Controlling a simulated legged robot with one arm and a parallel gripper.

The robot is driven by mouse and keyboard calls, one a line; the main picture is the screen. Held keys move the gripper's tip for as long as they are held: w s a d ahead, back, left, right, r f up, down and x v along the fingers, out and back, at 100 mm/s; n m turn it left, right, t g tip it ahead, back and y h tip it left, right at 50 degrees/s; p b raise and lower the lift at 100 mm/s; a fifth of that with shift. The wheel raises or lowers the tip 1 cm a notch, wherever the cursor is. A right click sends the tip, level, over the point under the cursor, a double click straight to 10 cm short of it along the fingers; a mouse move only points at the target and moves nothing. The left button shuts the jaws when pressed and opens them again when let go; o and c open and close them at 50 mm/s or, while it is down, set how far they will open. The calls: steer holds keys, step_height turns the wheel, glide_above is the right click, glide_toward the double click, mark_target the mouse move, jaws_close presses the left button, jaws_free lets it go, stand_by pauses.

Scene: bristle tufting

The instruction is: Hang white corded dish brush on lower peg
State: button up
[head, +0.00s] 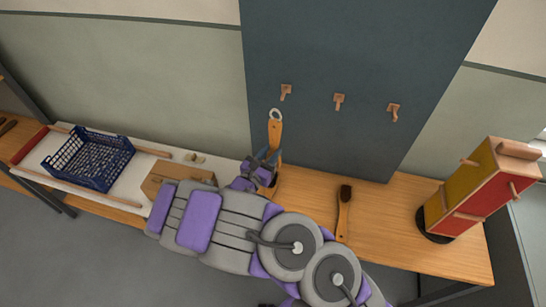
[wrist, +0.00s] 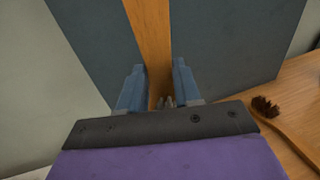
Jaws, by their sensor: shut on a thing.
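My gripper (head: 266,168) is shut on the wooden handle of a brush (head: 274,135), held upright in front of the dark panel (head: 330,55). A white cord loop (head: 275,115) tops the handle, just below and left of the leftmost wooden peg (head: 286,92) in the picture; they look apart. Two more pegs, the middle one (head: 339,102) and the right one (head: 394,111), form a row on the panel. I cannot tell which is the lower peg. In the wrist view the handle (wrist: 150,45) stands between both blue fingers (wrist: 155,90). The brush head is mostly hidden.
A second brush (head: 343,212) with dark bristles lies on the wooden table (head: 405,225). A yellow and red block tower (head: 482,185) with pegs stands at the right. A blue basket (head: 90,158) sits on a white tray (head: 45,170) at the left.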

steer(key=w+d+f+b, duration=0.1)
steer(key=w+d+b, duration=0.1)
steer(key=w, duration=0.8)
steer(key=shift+d+f, duration=0.35)
steer(key=shift+d, duration=0.3)
stand_by(0.8)
steer(key=o, duration=1.2)
steer(key=shift+c, duration=0.2)
steer(key=shift+s+a, duration=0.1)
steer(key=shift+s, duration=0.1)
steer(key=shift+p+v, duration=0.7)
steer(key=shift+v, duration=2.65)
